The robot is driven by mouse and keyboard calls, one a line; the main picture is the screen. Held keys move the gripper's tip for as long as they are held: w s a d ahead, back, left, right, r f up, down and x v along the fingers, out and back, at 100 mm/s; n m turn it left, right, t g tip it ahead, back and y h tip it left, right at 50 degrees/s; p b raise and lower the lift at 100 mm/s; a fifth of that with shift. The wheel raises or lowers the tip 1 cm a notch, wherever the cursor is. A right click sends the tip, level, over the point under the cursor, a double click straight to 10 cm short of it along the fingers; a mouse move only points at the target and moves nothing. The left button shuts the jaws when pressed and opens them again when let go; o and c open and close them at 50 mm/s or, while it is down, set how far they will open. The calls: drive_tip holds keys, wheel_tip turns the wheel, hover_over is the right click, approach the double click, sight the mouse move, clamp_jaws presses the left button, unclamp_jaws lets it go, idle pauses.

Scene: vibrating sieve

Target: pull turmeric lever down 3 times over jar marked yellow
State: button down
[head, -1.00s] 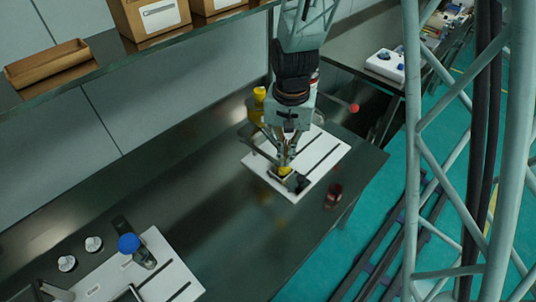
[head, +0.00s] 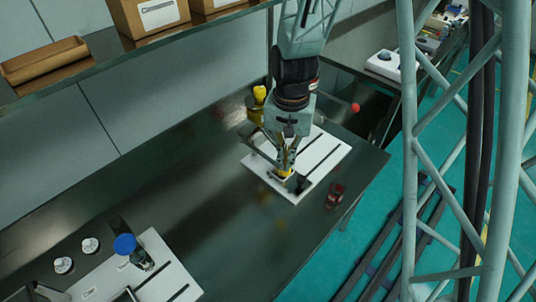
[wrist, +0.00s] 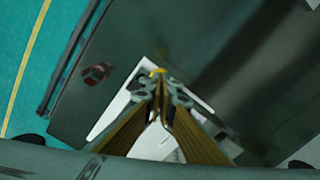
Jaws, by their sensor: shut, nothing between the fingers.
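My gripper (head: 286,168) is shut and empty, pointing down over the white board (head: 322,158). A small yellow part (head: 283,173) shows right at its fingertips; I cannot tell whether it is the lever's knob or the marked jar, or whether they touch. In the wrist view, the yellow part (wrist: 157,72) shows just beyond the closed fingertips (wrist: 158,82). A yellow-topped container (head: 259,94) stands behind the board, left of my arm. A red ball (head: 355,107) shows right of my arm. My arm hides much of what stands between them.
The middle of the dark table (head: 180,195) is clear.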

drive_tip(key=shift+f+b, duration=1.15)
drive_tip(key=shift+f, duration=0.55)
drive_tip(key=shift+r, duration=0.1)
drive_tip(key=shift+r+p, duration=2.6)
drive_tip(key=shift+r, duration=2.1)
drive_tip(key=shift+w+r, duration=0.1)
